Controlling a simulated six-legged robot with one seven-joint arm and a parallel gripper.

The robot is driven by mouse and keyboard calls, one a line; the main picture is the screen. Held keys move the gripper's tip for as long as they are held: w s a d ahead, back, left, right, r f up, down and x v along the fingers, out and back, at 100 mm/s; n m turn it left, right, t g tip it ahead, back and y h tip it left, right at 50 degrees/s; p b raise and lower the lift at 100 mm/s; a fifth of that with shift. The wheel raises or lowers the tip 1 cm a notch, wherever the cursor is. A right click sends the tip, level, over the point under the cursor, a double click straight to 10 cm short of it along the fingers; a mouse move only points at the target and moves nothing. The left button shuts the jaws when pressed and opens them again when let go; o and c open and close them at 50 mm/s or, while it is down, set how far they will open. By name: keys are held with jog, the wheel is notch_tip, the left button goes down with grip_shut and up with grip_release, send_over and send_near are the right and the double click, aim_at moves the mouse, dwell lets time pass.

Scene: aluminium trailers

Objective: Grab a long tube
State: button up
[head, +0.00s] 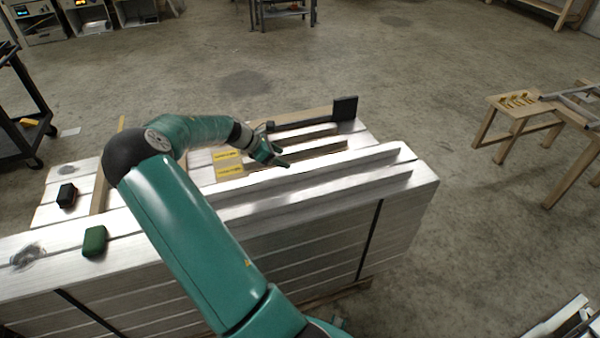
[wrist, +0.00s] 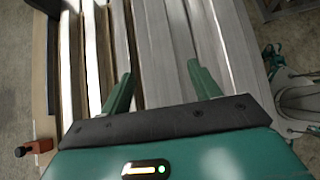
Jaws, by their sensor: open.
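Long silver tubes lie side by side on top of a metal stack (head: 300,240). The nearest long tube (head: 310,181) runs from the middle to the stack's right end, and shorter bars (head: 318,149) lie behind it. My gripper (head: 272,156) is above the bars at the middle of the stack, behind the nearest tube. In the wrist view my gripper (wrist: 160,72) is open, its two green fingers apart. A silver tube (wrist: 153,45) shows between the fingers and runs away lengthwise. Nothing is held. I cannot tell the height of the fingertips above the tubes.
A black square-ended tool (head: 345,107) lies at the back of the stack. Yellow labels (head: 229,162), a green block (head: 95,241) and a dark block (head: 67,195) are on top. A wooden table (head: 575,160) stands right and a black cart (head: 15,105) left.

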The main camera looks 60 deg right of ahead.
aim_at(299, 168)
jog(key=x, duration=1)
jog(key=shift+s+a+f, duration=0.15)
jog(key=shift+a+f, duration=0.05)
jog(key=shift+f, duration=0.1)
jog(key=shift+r, duration=0.1)
grip_shut()
